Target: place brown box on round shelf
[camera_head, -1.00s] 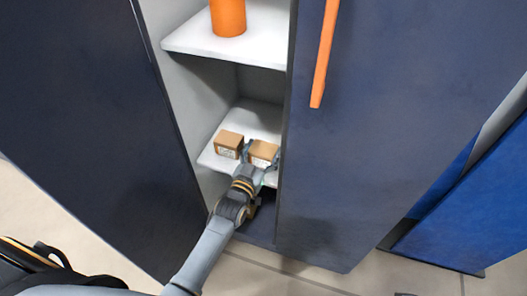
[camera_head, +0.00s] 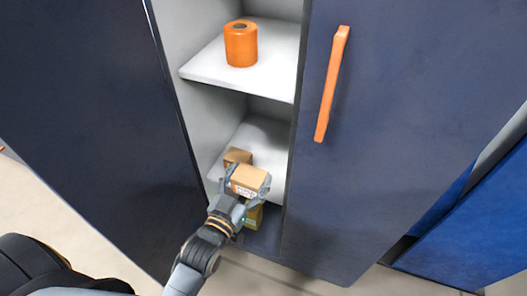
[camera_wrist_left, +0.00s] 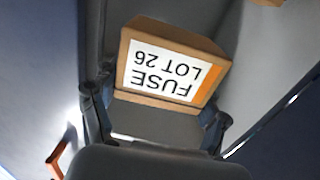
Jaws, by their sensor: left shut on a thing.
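My left gripper (camera_head: 247,186) is shut on a brown box (camera_head: 249,178) with a white label, at the front of the cabinet's lower white shelf (camera_head: 262,139). In the left wrist view the held box (camera_wrist_left: 171,64) sits between the two fingers, its label reading "FUSE LOT 26" upside down. A second brown box (camera_head: 236,156) stands on the lower shelf behind the held one, partly hidden. I see no round shelf. My right gripper is not in view.
An orange cylinder (camera_head: 241,46) stands on the upper shelf (camera_head: 267,72). The dark blue cabinet door (camera_head: 400,130) with an orange handle (camera_head: 331,85) is on the right, a dark panel (camera_head: 90,120) on the left. A brown-yellow object (camera_head: 254,217) shows below the held box.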

